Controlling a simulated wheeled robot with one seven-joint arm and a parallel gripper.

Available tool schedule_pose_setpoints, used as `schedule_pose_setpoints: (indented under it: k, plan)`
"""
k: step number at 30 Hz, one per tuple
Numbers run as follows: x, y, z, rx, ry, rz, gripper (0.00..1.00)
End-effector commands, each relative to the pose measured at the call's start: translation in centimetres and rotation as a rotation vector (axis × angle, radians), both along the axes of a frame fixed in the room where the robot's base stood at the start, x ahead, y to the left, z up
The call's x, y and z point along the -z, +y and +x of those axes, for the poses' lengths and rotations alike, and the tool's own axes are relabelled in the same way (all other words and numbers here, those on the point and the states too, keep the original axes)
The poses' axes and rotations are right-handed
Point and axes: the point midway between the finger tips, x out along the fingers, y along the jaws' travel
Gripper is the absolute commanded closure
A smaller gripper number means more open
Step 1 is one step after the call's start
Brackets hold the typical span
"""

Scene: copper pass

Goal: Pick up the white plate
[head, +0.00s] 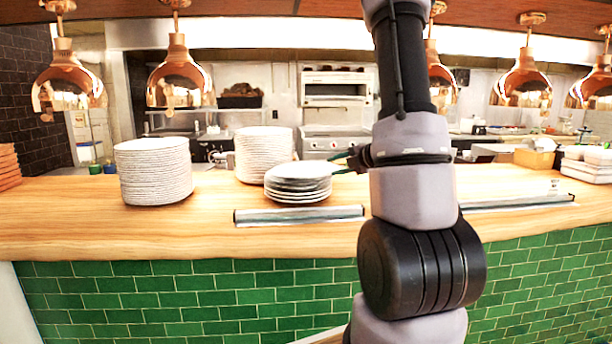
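A short stack of white plates (298,183) sits on the wooden counter, left of my arm. Its top plate looks slightly raised or tilted at the right side. My gripper (342,163) is partly hidden behind my arm. Its dark, greenish fingertips reach left to the right rim of the top plate, touching or very close to it. I cannot tell whether the fingers are closed on the rim. Two taller stacks of white plates stand nearby, one at the left (154,171) and one just behind the short stack (262,153).
The wooden counter (70,215) has a green tiled front (200,300). A flat metal strip (300,215) lies before the short stack. Copper lamps (180,75) hang above. White containers (590,165) stand at the far right. The counter's left front is clear.

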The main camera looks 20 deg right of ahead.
Motion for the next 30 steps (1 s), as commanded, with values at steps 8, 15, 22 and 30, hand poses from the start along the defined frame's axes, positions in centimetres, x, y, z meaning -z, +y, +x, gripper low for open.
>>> schedule_pose_setpoints:
  k: [8,15,22,30]
  plan:
    - [2.3,-3.0,1.9,0.152,0.030,0.124,0.60]
    - [3.5,-2.2,5.0,0.149,0.028,0.121,0.60]
    - [4.2,-1.7,6.2,0.148,0.029,0.121,0.60]
    - [5.9,-0.7,9.5,0.147,0.029,0.118,0.60]
